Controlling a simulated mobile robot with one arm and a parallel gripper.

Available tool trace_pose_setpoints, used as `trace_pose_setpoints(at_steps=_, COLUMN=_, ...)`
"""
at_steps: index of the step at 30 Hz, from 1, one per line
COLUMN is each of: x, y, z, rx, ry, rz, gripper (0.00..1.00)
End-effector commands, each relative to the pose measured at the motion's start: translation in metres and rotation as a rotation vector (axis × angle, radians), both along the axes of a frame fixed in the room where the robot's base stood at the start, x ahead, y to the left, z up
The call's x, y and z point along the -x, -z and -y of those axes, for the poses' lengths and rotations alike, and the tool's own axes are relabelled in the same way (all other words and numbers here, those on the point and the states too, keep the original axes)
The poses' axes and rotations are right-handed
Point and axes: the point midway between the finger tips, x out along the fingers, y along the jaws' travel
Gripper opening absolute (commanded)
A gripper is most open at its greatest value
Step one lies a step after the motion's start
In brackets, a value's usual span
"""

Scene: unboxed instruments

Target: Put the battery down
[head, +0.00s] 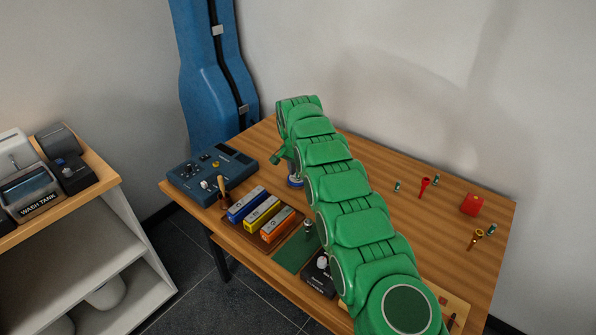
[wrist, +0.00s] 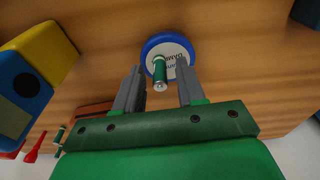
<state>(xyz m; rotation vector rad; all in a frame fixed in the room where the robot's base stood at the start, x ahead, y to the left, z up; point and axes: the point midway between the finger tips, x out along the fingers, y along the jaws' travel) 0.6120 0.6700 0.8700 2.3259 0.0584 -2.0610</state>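A green battery (wrist: 160,72) with a silver end stands between the fingers of my gripper (wrist: 161,65) in the wrist view. A gap shows on each side of it, so the fingers are open and apart from it. Behind it is a round blue-rimmed disc (wrist: 151,46) with a pale lettered face; the battery appears to stand on it. In the head view the disc (head: 295,182) is partly hidden below my gripper (head: 279,158), at the far left part of the table. The battery cannot be made out there.
Blue, yellow and orange blocks (head: 264,211) sit in a tray left of my arm. A blue control box (head: 212,173) stands at the table's left end. Small green cylinders, a red funnel-like piece (head: 424,187) and a red box (head: 470,204) lie on the right.

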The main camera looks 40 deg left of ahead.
Motion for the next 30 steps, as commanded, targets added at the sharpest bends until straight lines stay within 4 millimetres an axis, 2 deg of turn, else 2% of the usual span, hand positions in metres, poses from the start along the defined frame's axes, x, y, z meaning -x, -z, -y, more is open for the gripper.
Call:
trace_pose_setpoints(at_steps=4, x=0.0, y=-0.004, z=0.0, rx=-0.001, ry=0.0, rz=0.001, gripper=0.39)
trace_pose_setpoints(at_steps=8, x=0.001, y=-0.017, z=0.0, rx=-0.002, ry=0.0, rz=0.002, gripper=0.39)
trace_pose_setpoints(at_steps=18, x=0.008, y=-0.078, z=0.0, rx=-0.003, ry=0.002, rz=0.003, gripper=0.39)
trace_pose_setpoints(at_steps=21, x=0.009, y=-0.09, z=0.0, rx=-0.004, ry=0.001, rz=0.003, gripper=0.39)
trace_pose_setpoints(at_steps=30, x=0.013, y=-0.11, z=0.0, rx=0.0, ry=0.0, rz=-0.001, gripper=0.39)
